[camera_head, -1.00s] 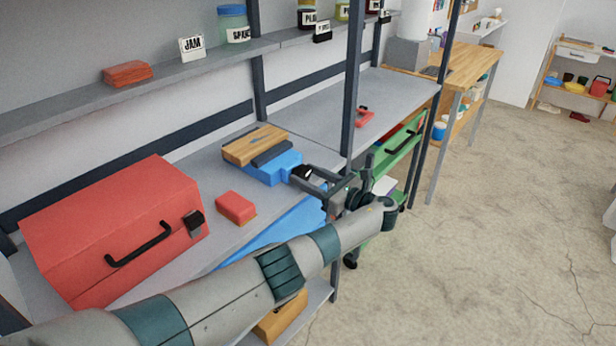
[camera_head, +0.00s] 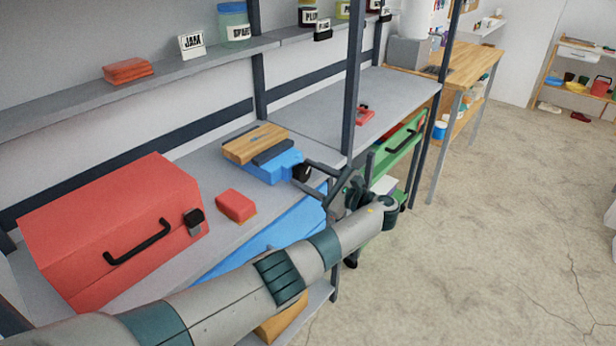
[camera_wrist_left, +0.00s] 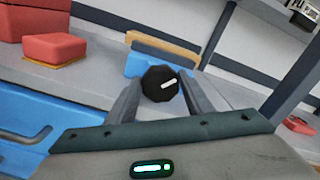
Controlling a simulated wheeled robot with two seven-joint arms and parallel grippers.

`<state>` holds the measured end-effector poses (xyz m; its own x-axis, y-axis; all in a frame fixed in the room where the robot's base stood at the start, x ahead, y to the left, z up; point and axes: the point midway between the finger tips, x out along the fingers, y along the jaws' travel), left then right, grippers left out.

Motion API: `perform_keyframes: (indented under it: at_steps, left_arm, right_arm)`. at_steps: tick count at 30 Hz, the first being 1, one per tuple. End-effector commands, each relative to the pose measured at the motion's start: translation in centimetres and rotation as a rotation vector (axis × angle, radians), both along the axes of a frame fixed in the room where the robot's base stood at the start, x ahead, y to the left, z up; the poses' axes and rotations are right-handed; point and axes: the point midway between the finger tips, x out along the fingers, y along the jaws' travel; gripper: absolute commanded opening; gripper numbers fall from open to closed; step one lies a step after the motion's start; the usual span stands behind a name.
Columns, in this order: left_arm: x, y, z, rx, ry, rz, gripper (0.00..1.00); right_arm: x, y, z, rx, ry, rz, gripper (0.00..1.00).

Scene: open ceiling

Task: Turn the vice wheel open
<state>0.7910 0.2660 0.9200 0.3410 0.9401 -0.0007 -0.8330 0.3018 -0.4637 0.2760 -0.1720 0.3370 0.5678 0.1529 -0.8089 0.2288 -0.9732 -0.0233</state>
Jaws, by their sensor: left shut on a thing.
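The vice (camera_head: 272,162) is blue with wooden and dark jaws, and it sits at the front of the grey bench. Its black wheel (camera_head: 301,172) faces the bench's front edge. In the left wrist view the wheel (camera_wrist_left: 160,84) is a dark knob with a white mark pointing right and slightly up. My left gripper (camera_head: 315,178) reaches in from the front, with its fingers on either side of the wheel. In the wrist view the left gripper (camera_wrist_left: 158,92) is shut on the wheel. The vice body (camera_wrist_left: 150,64) shows behind it. My right gripper is not in view.
A red toolbox (camera_head: 115,230) and a red block (camera_head: 236,206) stand on the bench to the left. A dark upright post (camera_head: 352,85) rises close to my left gripper. A shelf (camera_head: 190,68) with jars runs above. The floor at right is clear.

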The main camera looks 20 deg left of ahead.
Motion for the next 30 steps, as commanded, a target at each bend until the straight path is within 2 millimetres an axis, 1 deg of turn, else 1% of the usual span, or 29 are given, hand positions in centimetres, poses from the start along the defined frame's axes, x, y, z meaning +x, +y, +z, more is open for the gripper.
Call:
perform_keyframes:
  at_steps: [3,7,12,22,23,24,30]
  left_arm:
    - [-0.1,-0.1,-0.2,-0.023,-0.06,0.0,0.24]
    - [-0.1,-0.1,-0.2,-0.038,-0.103,0.0,0.24]
    - [-0.1,0.0,-0.2,-0.047,-0.128,0.0,0.24]
    - [-0.1,0.0,-0.1,-0.048,-0.128,0.0,0.24]
    - [-0.1,0.0,-0.1,-0.048,-0.128,0.0,0.54]
    - [-0.1,0.0,-0.1,-0.048,-0.128,0.0,0.63]
    - [-0.1,0.0,-0.1,-0.048,-0.128,0.0,0.64]
  right_arm:
    - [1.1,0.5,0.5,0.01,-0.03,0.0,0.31]
    - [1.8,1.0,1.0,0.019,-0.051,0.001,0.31]
    - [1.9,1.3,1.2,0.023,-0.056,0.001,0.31]
    - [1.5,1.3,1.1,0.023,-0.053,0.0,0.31]
    - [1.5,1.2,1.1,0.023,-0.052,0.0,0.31]
    - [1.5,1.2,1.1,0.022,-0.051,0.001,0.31]
    - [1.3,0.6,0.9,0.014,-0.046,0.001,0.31]
